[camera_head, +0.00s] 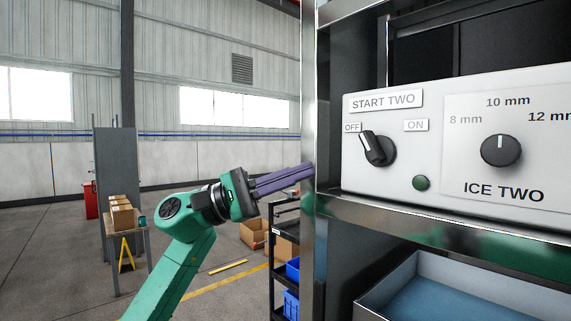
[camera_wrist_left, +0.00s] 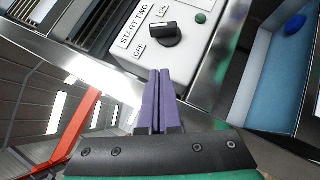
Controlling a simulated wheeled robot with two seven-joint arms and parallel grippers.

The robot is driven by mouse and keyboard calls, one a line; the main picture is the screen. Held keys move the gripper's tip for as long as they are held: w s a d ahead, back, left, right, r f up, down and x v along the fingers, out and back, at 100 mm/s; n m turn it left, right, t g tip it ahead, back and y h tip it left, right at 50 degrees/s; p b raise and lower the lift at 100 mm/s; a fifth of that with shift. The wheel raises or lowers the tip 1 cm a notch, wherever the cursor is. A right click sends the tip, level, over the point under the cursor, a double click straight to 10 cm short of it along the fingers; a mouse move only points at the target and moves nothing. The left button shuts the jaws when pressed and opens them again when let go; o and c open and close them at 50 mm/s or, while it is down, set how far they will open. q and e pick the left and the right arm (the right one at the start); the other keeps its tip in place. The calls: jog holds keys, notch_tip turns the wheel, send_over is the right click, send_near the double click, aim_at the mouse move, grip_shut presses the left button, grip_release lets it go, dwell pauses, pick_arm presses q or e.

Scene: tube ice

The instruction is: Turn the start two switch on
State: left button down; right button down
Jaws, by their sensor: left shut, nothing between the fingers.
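The start two switch (camera_head: 377,149) is a black rotary knob on a white panel, under a START TWO label (camera_head: 384,101). Its pointer is turned up and left, toward the OFF label (camera_head: 352,127); the ON label (camera_head: 415,125) is to its right. My left gripper (camera_head: 309,170), with purple fingers, is shut and empty, left of the panel by the metal post. In the left wrist view the closed fingers (camera_wrist_left: 160,78) point toward the panel, and the knob (camera_wrist_left: 163,36) is beyond their tips, apart from them. My right gripper is not in view.
A metal post (camera_head: 308,60) stands left of the panel. A green round button (camera_head: 421,182) is below the ON label. The ICE TWO dial (camera_head: 500,150) is further right. A steel bin (camera_head: 450,285) sits below the panel. A dark cart with blue bins (camera_head: 291,304) stands behind.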

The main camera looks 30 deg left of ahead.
aim_at(321, 160)
pick_arm(q)
jog(key=p+x, duration=0.1)
jog(key=x, duration=0.1)
jog(key=p+x, duration=0.1)
jog(key=x, duration=0.1)
jog(key=shift+r, duration=0.45)
jog(key=d+p, duration=0.1)
jog(key=d+r, duration=0.1)
jog(key=s+d+p, duration=0.1)
jog(key=d, duration=0.1)
jog(key=shift+r+p, duration=0.3)
jog(key=shift+w+f, duration=0.1)
jog(key=shift+w, duration=0.05)
